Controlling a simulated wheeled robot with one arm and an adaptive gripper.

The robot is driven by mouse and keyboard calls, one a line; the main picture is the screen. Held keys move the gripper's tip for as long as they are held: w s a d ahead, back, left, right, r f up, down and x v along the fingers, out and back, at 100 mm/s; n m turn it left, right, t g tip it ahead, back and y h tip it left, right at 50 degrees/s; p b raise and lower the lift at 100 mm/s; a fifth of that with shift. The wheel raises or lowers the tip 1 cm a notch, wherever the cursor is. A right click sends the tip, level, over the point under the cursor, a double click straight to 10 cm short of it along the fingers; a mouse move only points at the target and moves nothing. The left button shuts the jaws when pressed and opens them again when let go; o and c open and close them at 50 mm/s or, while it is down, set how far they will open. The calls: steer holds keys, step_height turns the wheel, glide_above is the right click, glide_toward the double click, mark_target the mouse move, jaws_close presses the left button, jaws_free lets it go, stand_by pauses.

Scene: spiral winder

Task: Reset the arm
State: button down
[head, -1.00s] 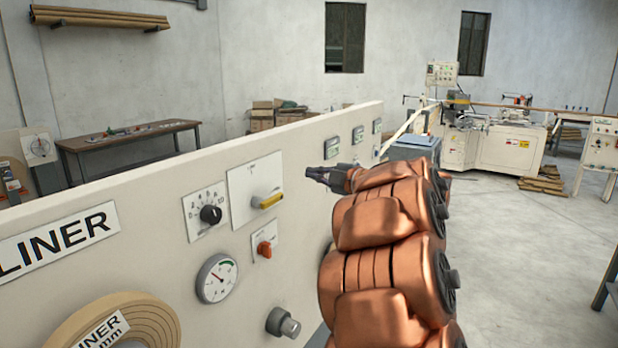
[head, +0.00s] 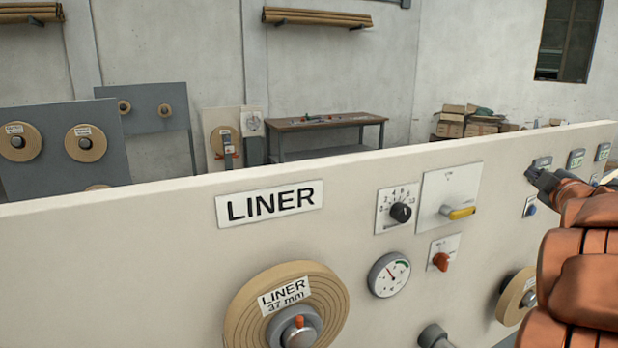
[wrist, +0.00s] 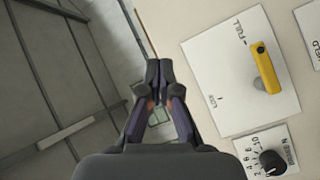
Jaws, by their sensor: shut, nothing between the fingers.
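My gripper (head: 540,177) is at the right of the head view, in front of the upper right part of the cream panel (head: 150,250). My copper-coloured arm runs down to the lower right corner. In the wrist view my gripper (wrist: 158,65) has its fingertips together, with nothing between them. The panel's yellow handle (head: 462,213) sits left of my gripper in the head view, and it also shows in the wrist view (wrist: 265,68), apart from the fingers.
The panel carries a black knob (head: 400,212), a red-orange switch (head: 441,261), a gauge (head: 389,275) and a liner roll (head: 335,290). A second roll (head: 514,297) is partly hidden by my arm. A workbench (head: 325,124) stands behind the panel.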

steer(key=s+a+f+m+g+h, duration=0.1)
steer(key=s+a+f+m+g, duration=0.5)
steer(key=s+f, duration=0.3)
steer(key=s+a+f+m+g+h, duration=0.1)
steer(key=s+a+f+m+g, duration=0.45)
steer(key=s+f, duration=0.3)
steer(key=s+a+f+g+y, duration=0.2)
steer(key=s+a+f, duration=0.3)
steer(key=s+a, duration=0.6)
steer(key=s+a+f+n+g+y, duration=0.1)
steer(key=s+a+f+g+y, duration=0.2)
steer(key=s+a, duration=0.7)
step_height(320, 180, down, 3)
steer(key=shift+s+a+f+g+y, duration=0.1)
steer(key=shift+s+a+g+y, duration=0.25)
steer(key=shift+s+g, duration=0.75)
